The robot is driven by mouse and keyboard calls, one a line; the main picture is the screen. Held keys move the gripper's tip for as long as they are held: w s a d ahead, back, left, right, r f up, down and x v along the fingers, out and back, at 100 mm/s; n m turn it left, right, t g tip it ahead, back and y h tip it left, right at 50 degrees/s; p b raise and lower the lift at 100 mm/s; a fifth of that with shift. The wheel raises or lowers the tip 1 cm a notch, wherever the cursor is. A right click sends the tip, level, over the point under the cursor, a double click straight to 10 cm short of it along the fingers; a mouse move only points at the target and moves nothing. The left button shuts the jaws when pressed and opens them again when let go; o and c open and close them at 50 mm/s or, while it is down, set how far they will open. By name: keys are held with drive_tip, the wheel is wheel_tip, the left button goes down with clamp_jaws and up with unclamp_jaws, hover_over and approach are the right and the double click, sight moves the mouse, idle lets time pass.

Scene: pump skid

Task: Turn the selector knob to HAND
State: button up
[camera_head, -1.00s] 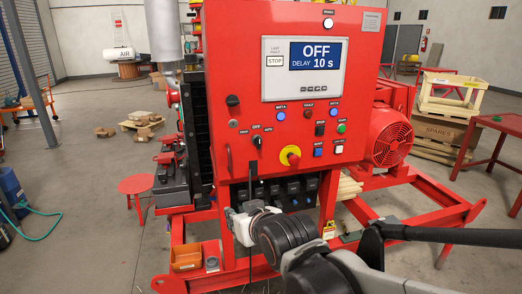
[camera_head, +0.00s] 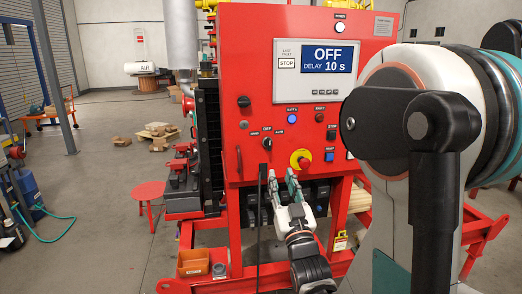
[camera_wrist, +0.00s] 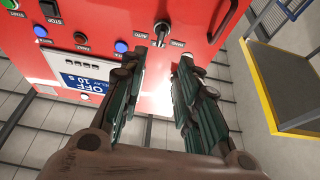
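The selector knob (camera_head: 267,143) is a small black rotary knob on the red control panel (camera_head: 240,100), below the display. The OFF label is above it, with small labels to either side. The knob seems to point up toward OFF. It also shows in the wrist view (camera_wrist: 161,30), at the top centre. My gripper (camera_head: 281,176) is open and empty, below and slightly right of the knob in the head view. In the wrist view the gripper fingers (camera_wrist: 164,62) are spread apart, with the knob beyond their tips and not touched.
The display (camera_head: 327,59) reads OFF, DELAY 10 s. A red emergency stop on a yellow ring (camera_head: 300,159) is right of the knob. A blue button (camera_head: 291,111) is above right. My arm covers the panel's right side.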

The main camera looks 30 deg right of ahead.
sight(270, 144)
drive_tip(key=p+x, duration=0.2)
drive_tip(key=x, duration=1.1)
drive_tip(key=shift+w+r, duration=0.1)
drive_tip(key=shift+w, duration=0.2)
clamp_jaws()
